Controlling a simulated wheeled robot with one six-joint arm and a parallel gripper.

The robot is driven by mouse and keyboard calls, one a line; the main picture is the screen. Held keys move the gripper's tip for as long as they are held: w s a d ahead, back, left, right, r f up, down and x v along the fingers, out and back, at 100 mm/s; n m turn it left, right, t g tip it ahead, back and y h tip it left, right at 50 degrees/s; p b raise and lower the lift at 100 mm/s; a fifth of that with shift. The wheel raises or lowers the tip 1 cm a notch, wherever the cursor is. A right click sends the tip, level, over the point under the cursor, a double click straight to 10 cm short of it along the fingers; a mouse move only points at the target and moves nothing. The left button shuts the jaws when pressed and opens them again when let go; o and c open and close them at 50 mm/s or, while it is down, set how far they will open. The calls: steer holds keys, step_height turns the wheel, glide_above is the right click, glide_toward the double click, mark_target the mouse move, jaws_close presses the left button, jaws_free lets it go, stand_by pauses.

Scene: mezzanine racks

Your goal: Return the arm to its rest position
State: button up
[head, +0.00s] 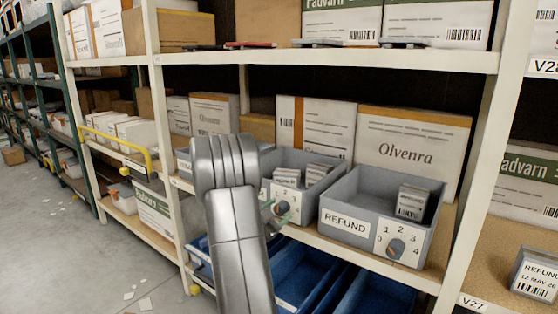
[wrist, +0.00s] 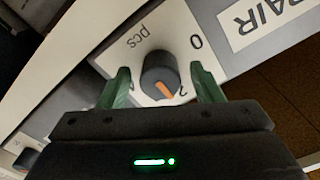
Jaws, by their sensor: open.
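My arm reaches up across the middle of the head view to the front of a grey bin (head: 322,192) on the middle shelf. My gripper (head: 270,207) is mostly hidden behind the arm there; a bit of green finger shows beside the bin's dark dial knob (head: 282,208). In the wrist view my gripper (wrist: 160,74) has its two green fingers apart, one on each side of the knob (wrist: 159,70) with an orange pointer. I cannot tell whether the fingers touch the knob. The dial plate reads "pcs" and "0", upside down.
A label (wrist: 268,22) ending in "PAIR" is beside the dial. A grey REFUND bin (head: 347,228) with its own dial stands to the right. Blue bins (head: 300,270) sit below, cartons (head: 412,150) behind. A white rack post (head: 487,150) rises at right; the aisle floor (head: 60,235) is open at left.

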steer(key=n+p, duration=0.5)
steer(key=p, duration=0.1)
steer(key=shift+r+n+p, duration=0.2)
steer(key=shift+n+p, duration=0.15)
steer(key=shift+n, duration=0.05)
steer(key=v, duration=1.3)
steer(key=shift+s+f+b, duration=0.2)
steer(key=shift+b, duration=0.1)
steer(key=shift+a, duration=0.1)
